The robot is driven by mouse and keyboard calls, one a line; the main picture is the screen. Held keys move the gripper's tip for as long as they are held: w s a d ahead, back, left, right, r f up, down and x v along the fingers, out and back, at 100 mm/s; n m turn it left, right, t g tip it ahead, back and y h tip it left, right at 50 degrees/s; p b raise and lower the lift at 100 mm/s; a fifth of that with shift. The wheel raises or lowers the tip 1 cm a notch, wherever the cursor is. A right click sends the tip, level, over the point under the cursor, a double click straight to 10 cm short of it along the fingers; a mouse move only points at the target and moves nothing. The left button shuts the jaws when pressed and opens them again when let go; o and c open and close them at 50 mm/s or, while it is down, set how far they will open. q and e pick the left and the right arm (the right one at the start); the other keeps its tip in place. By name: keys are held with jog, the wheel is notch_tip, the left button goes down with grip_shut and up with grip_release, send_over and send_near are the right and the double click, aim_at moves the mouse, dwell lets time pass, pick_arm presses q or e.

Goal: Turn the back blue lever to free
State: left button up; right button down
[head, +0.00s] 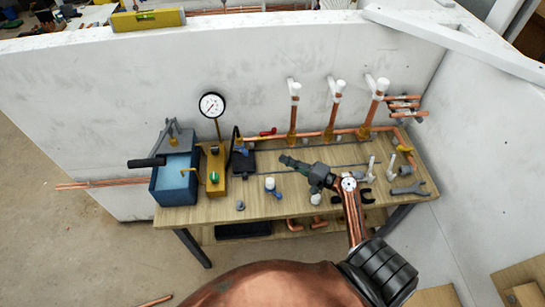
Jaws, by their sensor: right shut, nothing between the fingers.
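A small valve with a blue part (270,184) stands upright at the middle front of the bench. A dark upright lever-like part (236,137) stands further back, beside a black block (242,162); its colour is too dark to be sure it is blue. My right gripper (286,160) is shut and empty, its fingers pointing left over the middle of the bench, right of the black block and apart from it in the picture. Its height above the bench is hard to tell. My left gripper is not in view.
The wooden bench (180,216) stands against a white wall. A blue water tank (175,182), a yellow block (215,172) and a gauge (212,105) are left. A red lever (267,132) and copper risers (335,108) stand behind. A wrench (410,189) lies right.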

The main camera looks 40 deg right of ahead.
send_near(242, 147)
jog(key=d+r, duration=0.2)
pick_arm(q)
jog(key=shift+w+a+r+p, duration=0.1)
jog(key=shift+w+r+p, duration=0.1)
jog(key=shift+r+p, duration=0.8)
pick_arm(e)
jog(key=shift+w+a+f, duration=0.2)
jog(key=shift+w+a, duration=0.35)
jog(key=shift+a, duration=0.25)
jog(key=shift+w+a+f, duration=0.25)
jog(key=shift+w+a, duration=0.3)
jog(key=shift+a, duration=0.3)
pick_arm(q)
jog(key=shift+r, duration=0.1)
